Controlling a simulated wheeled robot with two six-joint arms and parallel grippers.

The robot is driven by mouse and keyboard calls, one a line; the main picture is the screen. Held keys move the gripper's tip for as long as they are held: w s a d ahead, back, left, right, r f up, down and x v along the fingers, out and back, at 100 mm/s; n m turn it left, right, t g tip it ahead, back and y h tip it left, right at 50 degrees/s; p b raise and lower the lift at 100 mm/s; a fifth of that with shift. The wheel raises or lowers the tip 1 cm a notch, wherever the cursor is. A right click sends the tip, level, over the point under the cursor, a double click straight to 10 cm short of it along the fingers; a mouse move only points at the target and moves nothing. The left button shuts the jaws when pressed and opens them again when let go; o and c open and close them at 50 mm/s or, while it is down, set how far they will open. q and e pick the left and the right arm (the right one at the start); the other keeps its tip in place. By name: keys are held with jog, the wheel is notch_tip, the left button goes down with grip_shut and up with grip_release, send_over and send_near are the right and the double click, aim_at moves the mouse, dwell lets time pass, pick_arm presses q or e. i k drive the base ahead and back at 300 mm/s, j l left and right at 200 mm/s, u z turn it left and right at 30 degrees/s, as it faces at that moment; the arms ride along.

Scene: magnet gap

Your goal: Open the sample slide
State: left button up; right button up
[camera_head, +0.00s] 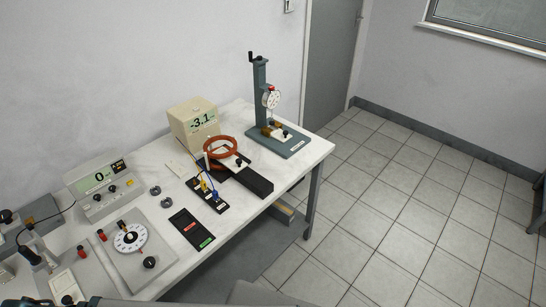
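No part is readable as the sample slide by its label. A long black block (252,182) on the table carries a white plate with a small black knob (238,161), and an orange-red ring coil (221,147) stands over its far end. To its right, a teal stand (262,90) with a crank on top holds a round dial gauge (271,99). On the stand's base (290,148) are a white piece with a black knob (284,133) and a brass-coloured part. I cannot tell how far any slide is drawn out. Neither of my grippers is in view.
A beige meter (194,122) reads -3.1; a grey meter (96,186) reads 0. A dial panel (130,238), a black plate with red and green labels (192,229), and a terminal block with blue and yellow leads (207,195) lie on the white table (305,162). Open floor lies right.

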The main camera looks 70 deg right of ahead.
aim_at(234, 163)
jog(key=z, duration=2.05)
